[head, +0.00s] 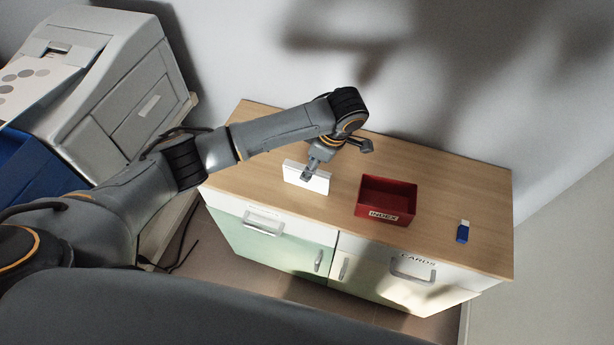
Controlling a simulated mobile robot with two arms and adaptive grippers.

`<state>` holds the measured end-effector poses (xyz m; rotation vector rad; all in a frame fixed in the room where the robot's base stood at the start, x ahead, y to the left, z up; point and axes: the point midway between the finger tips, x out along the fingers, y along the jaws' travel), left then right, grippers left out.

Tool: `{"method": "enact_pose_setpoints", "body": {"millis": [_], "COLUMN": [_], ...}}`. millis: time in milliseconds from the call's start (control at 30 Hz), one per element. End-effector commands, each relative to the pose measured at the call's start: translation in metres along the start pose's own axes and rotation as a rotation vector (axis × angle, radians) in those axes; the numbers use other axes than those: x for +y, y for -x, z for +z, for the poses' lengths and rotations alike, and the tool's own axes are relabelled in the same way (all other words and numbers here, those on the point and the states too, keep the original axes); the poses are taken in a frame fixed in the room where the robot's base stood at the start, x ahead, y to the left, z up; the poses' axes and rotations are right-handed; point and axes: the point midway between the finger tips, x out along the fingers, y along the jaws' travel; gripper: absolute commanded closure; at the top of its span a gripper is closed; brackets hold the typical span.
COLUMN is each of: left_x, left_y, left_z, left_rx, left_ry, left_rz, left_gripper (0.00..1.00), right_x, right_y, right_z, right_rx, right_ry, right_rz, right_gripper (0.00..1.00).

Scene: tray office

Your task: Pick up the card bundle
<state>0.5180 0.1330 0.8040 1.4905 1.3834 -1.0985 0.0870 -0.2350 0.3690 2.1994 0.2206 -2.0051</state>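The card bundle (293,174) is a white block on the wooden cabinet top, left of the red box. My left gripper (337,160) is over the cabinet top at the bundle, with its fingers spread wide. One finger overlaps the bundle's front in the picture, and the other stands apart to the right, near the red box's back. The finger and wrist hide part of the bundle. I cannot tell whether the finger touches it. My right gripper is not in view.
A red open box (368,209) labelled INDEX stands right of the bundle. A small blue and white item (462,234) lies further right. The cabinet (285,250) has drawers and doors with handles. A grey printer (150,95) stands at the left. A wall runs behind the cabinet.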

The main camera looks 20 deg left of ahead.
Motion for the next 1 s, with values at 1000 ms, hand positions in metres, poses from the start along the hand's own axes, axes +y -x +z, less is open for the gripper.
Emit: {"method": "enact_pose_setpoints", "body": {"millis": [1000], "left_x": [-0.001], "left_y": [-0.071], "left_z": [-0.003], "left_rx": [-0.001], "left_ry": [-0.003], "left_rz": [0.001], "left_gripper": [0.53], "right_x": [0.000], "right_y": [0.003], "right_z": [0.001], "right_rx": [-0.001], "right_ry": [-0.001], "right_rz": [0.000], "right_gripper": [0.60]}}
